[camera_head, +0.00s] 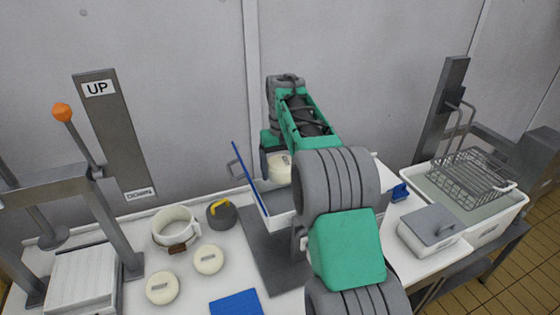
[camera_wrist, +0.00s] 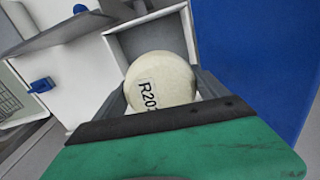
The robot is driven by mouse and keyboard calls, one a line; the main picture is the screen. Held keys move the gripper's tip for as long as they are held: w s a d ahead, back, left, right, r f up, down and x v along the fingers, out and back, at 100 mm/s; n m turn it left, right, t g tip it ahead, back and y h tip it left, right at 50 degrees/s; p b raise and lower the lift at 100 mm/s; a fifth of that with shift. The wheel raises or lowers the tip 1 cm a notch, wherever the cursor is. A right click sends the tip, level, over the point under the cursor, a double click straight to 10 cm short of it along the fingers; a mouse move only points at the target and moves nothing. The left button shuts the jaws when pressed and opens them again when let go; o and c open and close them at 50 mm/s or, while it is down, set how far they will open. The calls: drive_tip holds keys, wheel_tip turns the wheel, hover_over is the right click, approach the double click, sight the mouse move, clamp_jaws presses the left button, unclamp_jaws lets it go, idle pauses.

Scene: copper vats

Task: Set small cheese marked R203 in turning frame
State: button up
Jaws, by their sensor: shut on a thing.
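A small round cream cheese (camera_wrist: 160,82) sits between my gripper's fingers (camera_wrist: 165,92) in the wrist view. Its label reads "R20" and the last character is cut off by my gripper. My gripper is shut on it. In the head view the cheese (camera_head: 279,167) shows partly under my gripper (camera_head: 272,160). What looks like the turning frame has an upright blue panel (camera_head: 250,179) and a pale, grey-lined square recess (camera_wrist: 148,42). The cheese is over or in this recess; I cannot tell whether it touches the floor. My arm hides much of the frame.
Two cheeses (camera_head: 208,259) (camera_head: 162,288), a white ring mould (camera_head: 175,229), a grey weight with yellow handle (camera_head: 221,213) and a blue mat (camera_head: 236,303) lie on the left table. A lever press (camera_head: 84,198) stands far left. A lidded box (camera_head: 429,230) and basket bath (camera_head: 470,190) are right.

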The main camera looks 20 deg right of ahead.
drive_tip(key=shift+f, duration=0.15)
drive_tip(key=shift+s+f+b, duration=0.25)
drive_tip(key=shift+f+b, duration=0.05)
drive_tip(key=shift+b, duration=0.2)
wheel_tip(320, 180, down, 4)
drive_tip(key=b, duration=0.6)
hover_over(284, 206)
drive_tip(key=shift+f, duration=2.9)
drive_tip(key=shift+f+b, duration=0.3)
drive_tip(key=shift+f, duration=0.45)
drive_tip(key=o, duration=1.8)
drive_tip(key=shift+c, duration=0.2)
drive_tip(key=shift+f, duration=0.1)
wheel_tip(284, 206, up, 7)
drive_tip(key=p, duration=0.5)
drive_tip(key=shift+p, duration=0.35)
